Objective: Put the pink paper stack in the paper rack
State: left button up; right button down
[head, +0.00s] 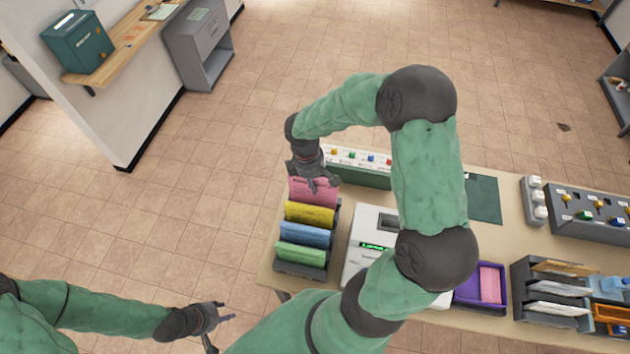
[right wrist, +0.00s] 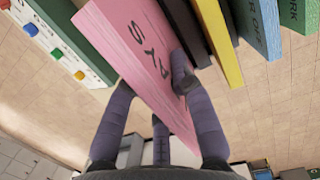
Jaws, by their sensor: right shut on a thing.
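A pink paper stack (head: 314,192) stands at the far end of the paper rack (head: 299,271), in line with the yellow, blue and green stacks. My right gripper (head: 316,182) is over its top edge. In the right wrist view the fingers are shut on the pink stack (right wrist: 135,50), which carries dark lettering. It is beside a dark rack divider (right wrist: 190,30); I cannot tell how deep it sits in its slot. My left gripper (head: 219,325) is open and empty, off the table at the lower left.
Yellow (head: 310,214), blue (head: 306,235) and green (head: 301,255) stacks fill the nearer slots. A green-fronted button panel (head: 358,176) is just beyond the rack. A white machine (head: 366,233) stands to its right. A purple tray (head: 462,297) holds another pink item (head: 490,284).

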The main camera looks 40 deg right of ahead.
jog(key=shift+f, duration=0.15)
jog(key=shift+f+b, duration=1.85)
jog(key=shift+f, duration=0.45)
jog(key=c, duration=1)
grip_release()
jog(key=shift+r+p, duration=2.65)
jog(key=shift+r, duration=0.95)
